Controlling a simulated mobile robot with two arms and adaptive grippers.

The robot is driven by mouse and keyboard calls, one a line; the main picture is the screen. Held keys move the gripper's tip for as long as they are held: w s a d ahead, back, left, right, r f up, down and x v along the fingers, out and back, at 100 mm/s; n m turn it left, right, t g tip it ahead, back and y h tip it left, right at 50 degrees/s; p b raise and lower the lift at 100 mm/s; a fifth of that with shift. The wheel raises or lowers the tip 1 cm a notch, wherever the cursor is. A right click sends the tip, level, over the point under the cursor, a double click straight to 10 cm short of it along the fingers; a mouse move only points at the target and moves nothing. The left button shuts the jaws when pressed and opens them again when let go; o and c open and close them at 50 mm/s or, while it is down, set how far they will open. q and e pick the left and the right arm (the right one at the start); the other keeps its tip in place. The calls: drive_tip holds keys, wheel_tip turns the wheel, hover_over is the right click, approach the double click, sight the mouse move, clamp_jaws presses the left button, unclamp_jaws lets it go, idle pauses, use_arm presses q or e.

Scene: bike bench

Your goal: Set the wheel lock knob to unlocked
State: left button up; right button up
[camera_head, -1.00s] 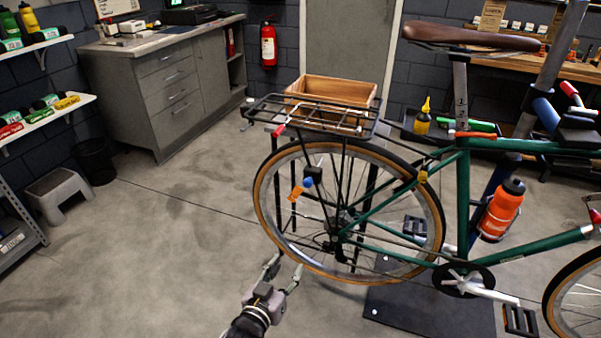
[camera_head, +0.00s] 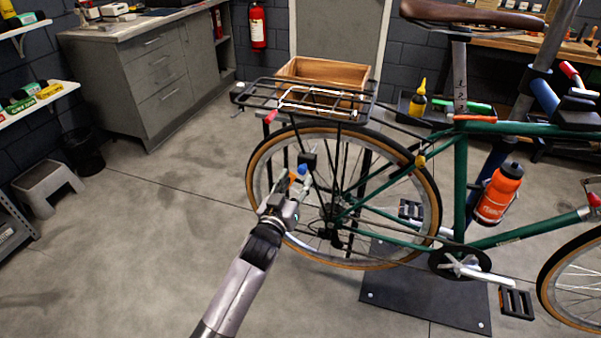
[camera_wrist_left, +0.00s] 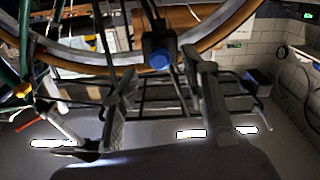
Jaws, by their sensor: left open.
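The wheel lock is a small black box (camera_head: 309,159) beside the rear wheel, with a blue round knob (camera_head: 302,169) on its face. An orange piece (camera_head: 295,181) shows just below the knob, partly hidden by the gripper. My left gripper (camera_head: 289,187) is open and empty, just in front of the lock. In the left wrist view the blue knob (camera_wrist_left: 160,60) on its black housing (camera_wrist_left: 158,41) lies between the two spread fingers (camera_wrist_left: 158,76), seemingly beyond their tips. I cannot tell whether a finger touches it. My right gripper is not in view.
The green bicycle's rear wheel (camera_head: 428,232) and black rack (camera_head: 262,97) stand close around the lock. A wooden crate (camera_head: 340,72) shows behind the rack. The floor (camera_head: 150,240) to the left is clear. A grey step stool (camera_head: 42,188) stands far left.

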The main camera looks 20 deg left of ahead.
sight(301, 172)
use_arm(q)
drive_tip(key=shift+w, duration=2.1)
drive_tip(key=shift+c, duration=0.2)
clamp_jaws()
